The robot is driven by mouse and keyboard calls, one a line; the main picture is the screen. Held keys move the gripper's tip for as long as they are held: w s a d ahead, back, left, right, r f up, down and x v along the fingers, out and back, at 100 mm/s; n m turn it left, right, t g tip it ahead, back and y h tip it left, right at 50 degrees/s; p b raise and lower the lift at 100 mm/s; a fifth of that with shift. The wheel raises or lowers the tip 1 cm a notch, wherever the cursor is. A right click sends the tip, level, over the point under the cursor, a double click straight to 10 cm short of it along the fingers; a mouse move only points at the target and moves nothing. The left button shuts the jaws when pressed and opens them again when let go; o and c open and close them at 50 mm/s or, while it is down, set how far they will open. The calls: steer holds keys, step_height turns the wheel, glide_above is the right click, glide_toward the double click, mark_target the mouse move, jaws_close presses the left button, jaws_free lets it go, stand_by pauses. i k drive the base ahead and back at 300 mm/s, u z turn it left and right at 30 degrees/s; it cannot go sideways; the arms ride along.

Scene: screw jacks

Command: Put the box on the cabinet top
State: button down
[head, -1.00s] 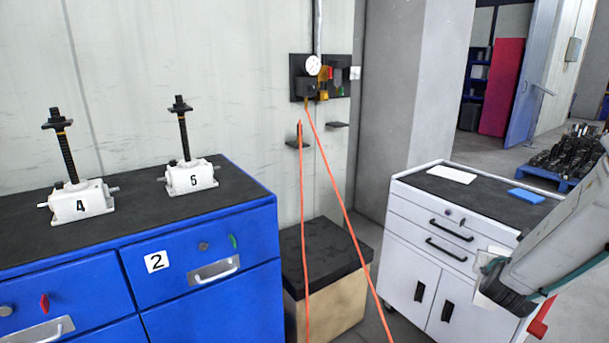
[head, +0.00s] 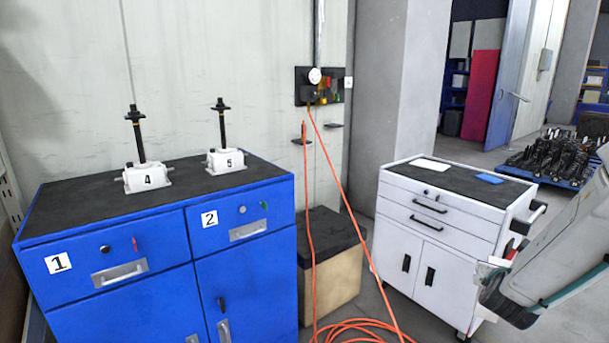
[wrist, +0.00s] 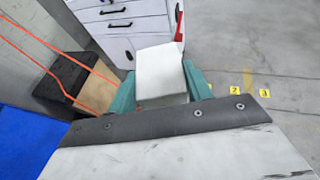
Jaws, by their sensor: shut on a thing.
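A white box (wrist: 161,70) is held between the two teal fingers of my gripper (wrist: 160,88) in the wrist view. In the head view my arm comes in from the right edge, and the gripper end is mostly hidden behind my own wrist. The blue cabinet (head: 246,290) stands at the left with a dark top (head: 80,212). The white cabinet (head: 397,227) stands at the right with a dark top (head: 450,184). The held box is apart from both tops. The white cabinet also shows ahead of the box in the wrist view (wrist: 118,28).
Two screw jacks, 4 (head: 146,178) and 5 (head: 226,161), stand on the blue cabinet. A white sheet (head: 430,164) and a blue item (head: 489,178) lie on the white one. A black-topped crate (head: 337,275) and orange hose (head: 352,325) sit between the cabinets.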

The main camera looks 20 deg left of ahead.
mark_target(70, 207)
steer(key=z, duration=0.05)
steer(key=k, duration=0.1)
steer(key=u, duration=1.4)
steer(key=i, duration=0.65)
